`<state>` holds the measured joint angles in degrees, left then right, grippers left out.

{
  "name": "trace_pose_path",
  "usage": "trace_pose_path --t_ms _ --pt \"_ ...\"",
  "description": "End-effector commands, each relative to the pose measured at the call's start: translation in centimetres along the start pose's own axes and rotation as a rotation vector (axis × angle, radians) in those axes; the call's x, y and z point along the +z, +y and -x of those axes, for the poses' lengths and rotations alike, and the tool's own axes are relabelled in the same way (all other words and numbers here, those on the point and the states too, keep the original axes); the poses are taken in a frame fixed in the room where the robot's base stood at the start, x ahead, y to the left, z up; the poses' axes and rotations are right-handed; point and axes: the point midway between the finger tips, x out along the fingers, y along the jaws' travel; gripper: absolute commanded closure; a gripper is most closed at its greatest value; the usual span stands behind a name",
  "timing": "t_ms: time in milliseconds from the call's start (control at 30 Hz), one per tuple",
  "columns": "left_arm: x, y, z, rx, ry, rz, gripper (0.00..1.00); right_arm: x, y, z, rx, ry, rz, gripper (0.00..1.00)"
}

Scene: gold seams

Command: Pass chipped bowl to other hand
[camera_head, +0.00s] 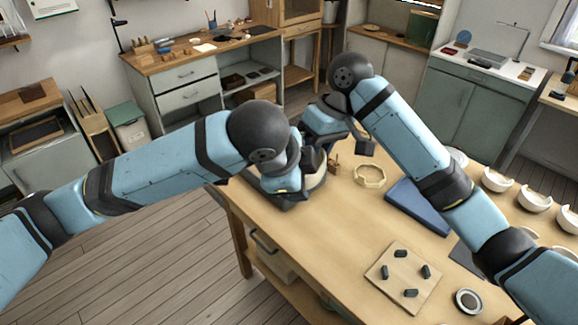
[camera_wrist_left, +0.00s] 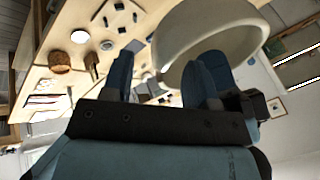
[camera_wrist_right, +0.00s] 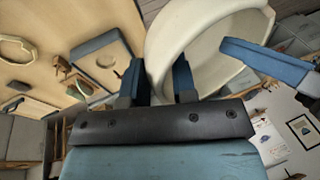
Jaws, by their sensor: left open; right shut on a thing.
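The chipped bowl (camera_wrist_right: 205,35) is cream-white and held in the air, tilted. My right gripper (camera_wrist_right: 158,72) is shut on its wall, with a finger on each side. The bowl (camera_wrist_left: 205,28) also fills the upper middle of the left wrist view. My left gripper (camera_wrist_left: 160,72) is open, close by the bowl's rim; whether it touches cannot be told. One blue finger of the left gripper shows at the bowl's far side in the right wrist view. In the head view the bowl (camera_head: 318,178) is mostly hidden behind both wrists. The chip cannot be made out.
The wooden table (camera_head: 330,235) lies below. On it are a pale hexagonal ring (camera_head: 370,175), a blue pad (camera_head: 417,207), a pegged board (camera_head: 403,278) and a round tin (camera_head: 468,301). Other white bowls (camera_head: 535,198) stand along the right. The table's front left is clear.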

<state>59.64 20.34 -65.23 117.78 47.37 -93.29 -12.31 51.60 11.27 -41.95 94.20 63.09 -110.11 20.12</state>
Motion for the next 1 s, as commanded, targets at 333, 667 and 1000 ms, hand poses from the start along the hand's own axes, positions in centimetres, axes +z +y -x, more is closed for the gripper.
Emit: trace_pose_path --t_ms 333,667,1000 --pt "0.0 0.03 -0.8 0.0 0.0 -0.001 0.47 -0.02 -0.01 0.04 0.0 0.001 0.0 0.95" --pt "-0.08 0.14 -0.77 0.002 0.002 -0.003 0.91 -0.05 0.0 0.08 0.0 0.002 -0.001 0.95" --pt "-0.06 0.05 -0.73 0.0 0.002 -0.002 0.98 -0.02 0.0 0.04 0.0 0.001 0.0 0.45"
